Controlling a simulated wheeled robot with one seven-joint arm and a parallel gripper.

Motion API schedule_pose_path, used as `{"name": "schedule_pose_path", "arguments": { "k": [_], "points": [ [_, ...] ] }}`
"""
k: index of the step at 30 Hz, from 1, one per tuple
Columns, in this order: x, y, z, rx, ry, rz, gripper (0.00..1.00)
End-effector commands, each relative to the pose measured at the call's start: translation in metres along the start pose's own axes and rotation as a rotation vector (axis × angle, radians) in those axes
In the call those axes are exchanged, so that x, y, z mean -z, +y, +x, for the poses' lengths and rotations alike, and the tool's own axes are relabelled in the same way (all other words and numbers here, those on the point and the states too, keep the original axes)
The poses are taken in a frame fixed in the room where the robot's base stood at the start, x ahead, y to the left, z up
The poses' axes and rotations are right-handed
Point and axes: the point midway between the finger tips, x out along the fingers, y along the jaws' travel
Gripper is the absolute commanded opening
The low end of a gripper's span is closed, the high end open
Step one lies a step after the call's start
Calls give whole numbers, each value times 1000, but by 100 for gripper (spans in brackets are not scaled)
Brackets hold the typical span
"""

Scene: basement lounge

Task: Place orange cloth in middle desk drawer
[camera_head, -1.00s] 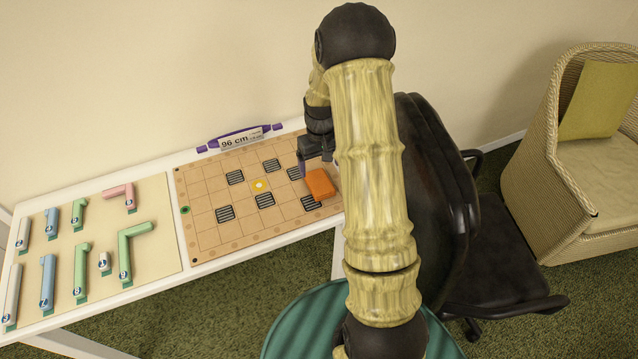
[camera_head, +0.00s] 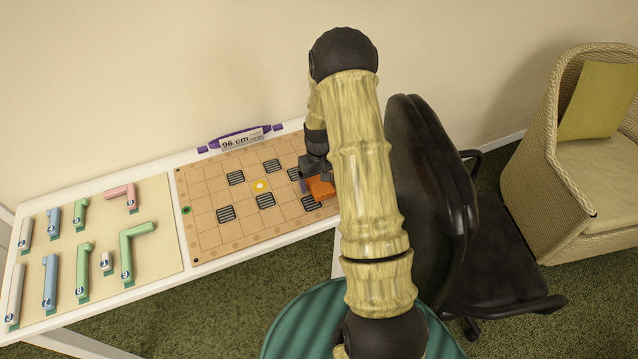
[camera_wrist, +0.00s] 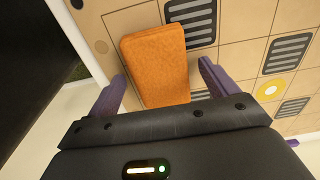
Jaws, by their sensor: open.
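The orange cloth (camera_head: 321,188) looks like a folded block and lies on the board (camera_head: 222,193) at its right end, on the white desk. It also shows in the wrist view (camera_wrist: 157,65). My gripper (camera_wrist: 160,85) is open, with one purple finger on each side of the cloth's near part. Clear gaps show between the fingers and the cloth. In the head view my gripper (camera_head: 305,182) is low over the cloth and hides part of it. No desk drawer shows in either view.
Coloured numbered pieces (camera_head: 82,250) lie on a panel at the desk's left. A purple stand marked "96 cm" (camera_head: 240,139) is at the wall edge. A black office chair (camera_head: 490,250) stands right of the desk. A wicker armchair (camera_head: 570,160) is farther right.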

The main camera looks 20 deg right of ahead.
Motion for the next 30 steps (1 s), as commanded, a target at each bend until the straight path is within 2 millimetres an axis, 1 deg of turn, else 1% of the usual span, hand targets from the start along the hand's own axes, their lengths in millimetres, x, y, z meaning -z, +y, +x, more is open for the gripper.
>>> {"name": "schedule_pose_path", "arguments": {
  "k": [15,16,17,18,22,24,30],
  "points": [
    [0,0,0,0,1,0,85],
    [0,0,0,0,1,0,82],
    [0,0,0,0,1,0,76],
    [0,0,0,0,1,0,68],
    [0,0,0,0,1,0,42],
    [0,0,0,0,1,0,33],
    [0,0,0,0,2,0,33]
  ]
}}
